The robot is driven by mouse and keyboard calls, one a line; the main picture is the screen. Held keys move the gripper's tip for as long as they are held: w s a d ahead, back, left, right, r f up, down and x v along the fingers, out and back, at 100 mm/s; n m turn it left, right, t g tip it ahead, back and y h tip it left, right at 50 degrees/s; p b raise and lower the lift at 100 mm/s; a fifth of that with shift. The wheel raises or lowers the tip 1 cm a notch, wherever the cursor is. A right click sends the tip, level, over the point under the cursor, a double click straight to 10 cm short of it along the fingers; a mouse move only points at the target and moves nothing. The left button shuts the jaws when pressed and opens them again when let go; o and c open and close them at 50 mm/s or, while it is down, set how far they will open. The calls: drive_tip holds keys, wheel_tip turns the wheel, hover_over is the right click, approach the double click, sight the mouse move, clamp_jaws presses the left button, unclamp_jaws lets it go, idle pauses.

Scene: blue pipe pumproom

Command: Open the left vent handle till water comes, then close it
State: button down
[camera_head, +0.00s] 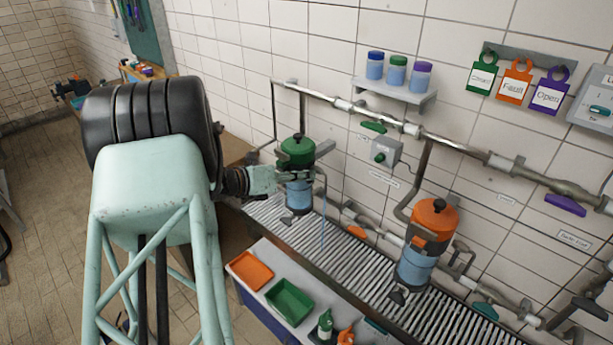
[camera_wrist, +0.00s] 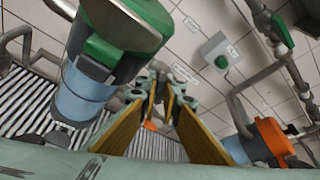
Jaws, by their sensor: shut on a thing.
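The left filter housing with a green lid (camera_head: 297,151) and a blue see-through bowl stands upright over the grating. It also shows large at the left of the wrist view (camera_wrist: 85,92). My gripper (camera_head: 308,176) reaches in from the left, with its fingers at the housing's right side, below the lid. In the wrist view my gripper's fingers (camera_wrist: 163,82) converge on a small part beside the housing. The left vent handle is mostly hidden between the fingertips. A thin bluish line (camera_head: 322,228) runs down from near the fingertips towards the grating and looks like a water stream.
A second housing with an orange lid (camera_head: 434,214) stands to the right. A grey box with a green button (camera_head: 386,152) is on the wall between them. Pipes with coloured valve handles run along the wall. A bench with orange and green trays (camera_head: 290,302) is in front.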

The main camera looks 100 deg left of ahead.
drive_tip(key=shift+n+t, duration=0.3)
drive_tip(key=shift+n, duration=0.3)
drive_tip(key=c, duration=3.1)
unclamp_jaws()
drive_tip(key=shift+s, duration=0.1)
drive_tip(key=v, duration=1.2)
drive_tip(key=shift+a, duration=0.1)
